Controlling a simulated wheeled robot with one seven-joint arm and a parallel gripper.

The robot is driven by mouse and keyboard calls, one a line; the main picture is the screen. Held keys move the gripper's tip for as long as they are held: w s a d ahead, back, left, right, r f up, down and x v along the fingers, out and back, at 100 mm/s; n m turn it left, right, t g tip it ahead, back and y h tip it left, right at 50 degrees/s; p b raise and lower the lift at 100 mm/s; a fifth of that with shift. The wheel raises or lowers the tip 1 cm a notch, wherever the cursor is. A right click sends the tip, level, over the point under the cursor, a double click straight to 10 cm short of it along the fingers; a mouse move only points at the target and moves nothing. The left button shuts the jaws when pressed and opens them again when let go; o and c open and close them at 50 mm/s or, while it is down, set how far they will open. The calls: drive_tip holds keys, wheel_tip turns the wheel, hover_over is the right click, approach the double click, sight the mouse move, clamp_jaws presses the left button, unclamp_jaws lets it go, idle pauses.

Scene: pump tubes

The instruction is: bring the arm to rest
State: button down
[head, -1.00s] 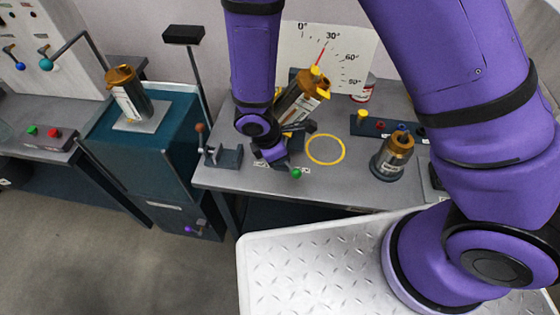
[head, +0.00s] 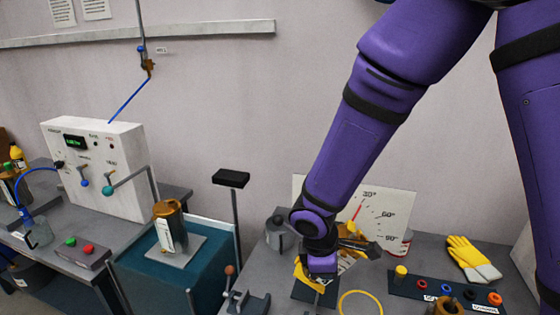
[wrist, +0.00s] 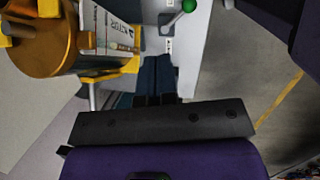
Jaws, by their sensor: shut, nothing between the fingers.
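My arm (head: 372,120) reaches down from the top right in the head view. Its wrist end is by the tilted canister (head: 346,262) in its yellow holder, in front of the angle-scale board; I cannot tell from the head view whether they touch. My gripper (wrist: 158,62) is shut and empty in the wrist view, its two dark fingers together. To their left, the bronze end of the canister (wrist: 40,42) and its yellow holder are close, with a visible gap to the fingers. The fingertips are hidden in the head view.
A green knob (wrist: 188,5) is near the fingers. A second canister (head: 168,226) stands on the teal cabinet at left. A black-topped post (head: 231,178) rises between cabinet and bench. Yellow gloves (head: 470,258) lie at right. Above the bench is bare wall.

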drive_tip(key=s+d+r+m+t+y, duration=0.1)
drive_tip(key=d+r+m, duration=0.4)
drive_tip(key=r, duration=0.4)
drive_tip(key=s+d+r+m+y, duration=0.1)
drive_tip(key=d+r+m, duration=0.2)
drive_tip(key=d+r, duration=0.45)
drive_tip(key=s+d+r+m+t, duration=0.1)
drive_tip(key=s+d+r+m, duration=0.2)
drive_tip(key=s+r, duration=0.3)
drive_tip(key=s+d+r+m+t, duration=0.2)
drive_tip(key=s+d+r+m, duration=0.2)
drive_tip(key=s+r+m, duration=0.1)
drive_tip(key=shift+s+d+r+y, duration=0.25)
drive_tip(key=shift+s+r+y, duration=0.15)
drive_tip(key=shift+s+r, duration=0.4)
